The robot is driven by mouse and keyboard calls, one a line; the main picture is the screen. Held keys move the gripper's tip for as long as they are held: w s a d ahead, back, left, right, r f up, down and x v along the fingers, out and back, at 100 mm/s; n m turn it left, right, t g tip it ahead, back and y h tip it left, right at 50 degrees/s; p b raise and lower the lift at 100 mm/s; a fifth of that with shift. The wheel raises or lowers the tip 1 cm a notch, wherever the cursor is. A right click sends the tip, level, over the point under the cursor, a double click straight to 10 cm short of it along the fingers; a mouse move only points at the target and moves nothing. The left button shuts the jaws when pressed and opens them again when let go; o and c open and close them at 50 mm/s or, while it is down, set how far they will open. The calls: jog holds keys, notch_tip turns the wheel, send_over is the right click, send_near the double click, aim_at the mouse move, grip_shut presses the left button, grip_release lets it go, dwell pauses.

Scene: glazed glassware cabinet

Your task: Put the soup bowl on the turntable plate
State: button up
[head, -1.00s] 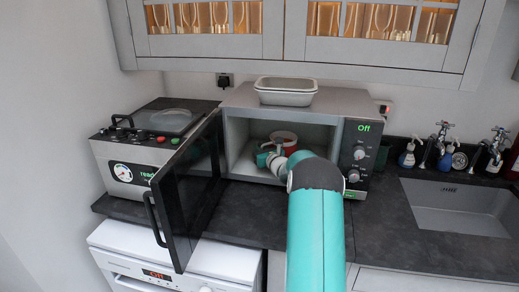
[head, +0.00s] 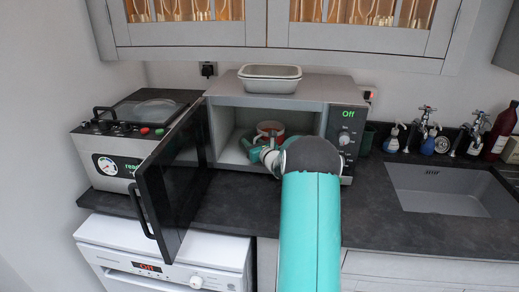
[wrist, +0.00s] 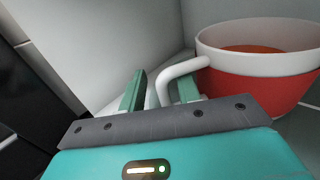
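The soup bowl (head: 271,127) is red with a white rim and stands upright inside the open microwave (head: 225,145), toward the back. In the wrist view the bowl (wrist: 262,92) holds orange-red soup, and its white handle reaches left between my fingers. My gripper (wrist: 160,88) is open, its two green fingers apart around the handle. The handle lies close to the right finger, with a gap to the left finger. In the head view my gripper (head: 254,150) is in front of the bowl, partly hidden by my wrist. I cannot clearly make out the turntable plate under the bowl.
The microwave door (head: 175,185) stands open at the left of the cavity. A pale dish (head: 270,78) sits on the microwave's top. A cooker (head: 125,145) stands at left, and a sink (head: 445,190) lies at right. The dark counter in front is mostly clear.

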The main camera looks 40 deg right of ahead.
jog(key=s, duration=0.3)
jog(key=s+a, duration=0.1)
jog(key=s, duration=0.3)
jog(key=shift+a+r, duration=0.1)
jog(key=shift+a, duration=0.1)
jog(key=o, duration=1.5)
jog(key=s+a, duration=0.2)
jog(key=s, duration=1.1)
jog(key=shift+s+a, duration=0.25)
jog(key=shift+s, duration=0.05)
grip_shut()
jog(key=shift+r, duration=0.1)
